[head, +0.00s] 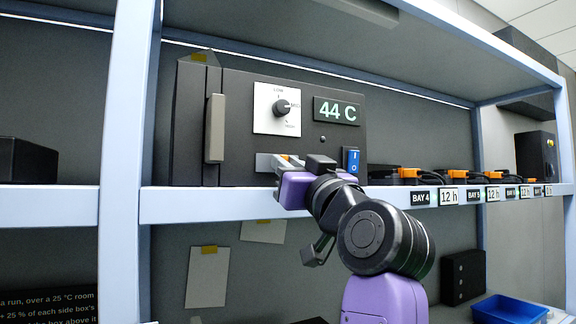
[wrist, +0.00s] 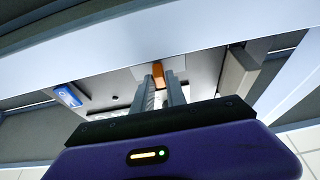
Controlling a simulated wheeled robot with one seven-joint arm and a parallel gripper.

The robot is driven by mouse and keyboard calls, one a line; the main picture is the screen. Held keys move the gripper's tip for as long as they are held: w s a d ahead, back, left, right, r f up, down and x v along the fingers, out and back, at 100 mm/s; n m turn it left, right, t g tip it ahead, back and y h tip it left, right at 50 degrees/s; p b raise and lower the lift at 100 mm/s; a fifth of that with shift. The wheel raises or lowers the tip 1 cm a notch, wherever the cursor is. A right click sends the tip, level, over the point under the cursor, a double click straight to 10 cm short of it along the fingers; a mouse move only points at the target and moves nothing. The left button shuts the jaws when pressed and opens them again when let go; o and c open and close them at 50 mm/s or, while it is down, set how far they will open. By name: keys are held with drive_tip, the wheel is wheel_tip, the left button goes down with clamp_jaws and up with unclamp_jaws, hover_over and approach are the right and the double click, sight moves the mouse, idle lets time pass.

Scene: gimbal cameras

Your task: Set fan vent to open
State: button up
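The fan vent control appears to be a light grey plate (head: 264,161) with an orange tab (head: 284,157), low on the front of the dark box (head: 230,125). No vent label is readable. In the head view my gripper (head: 286,164) is at this plate and hides its right part. In the wrist view the orange tab (wrist: 157,74) sits between the tips of my gripper (wrist: 159,82), with a finger close against each side. The fingers look closed on it. The plate (wrist: 178,68) shows behind the tab.
The box also bears a dial (head: 281,107), a 44 C display (head: 338,111), a blue rocker switch (head: 351,161) just right of my gripper, and a grey handle (head: 215,128) at left. The blue-white shelf edge (head: 200,204) runs below. Dark devices (head: 408,175) stand farther right.

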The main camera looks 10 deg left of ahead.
clamp_jaws()
idle(1.0)
drive_tip(key=w+d, duration=0.3)
drive_tip(key=d, duration=0.2)
drive_tip(key=shift+w+d+b, duration=0.15)
drive_tip(key=shift+w+b, duration=0.1)
drive_tip(key=shift+b, duration=0.15)
drive_tip(key=shift+d, duration=0.1)
drive_tip(key=o, duration=0.6)
unclamp_jaws()
drive_tip(key=shift+w, duration=0.1)
drive_tip(key=shift+c, duration=0.2)
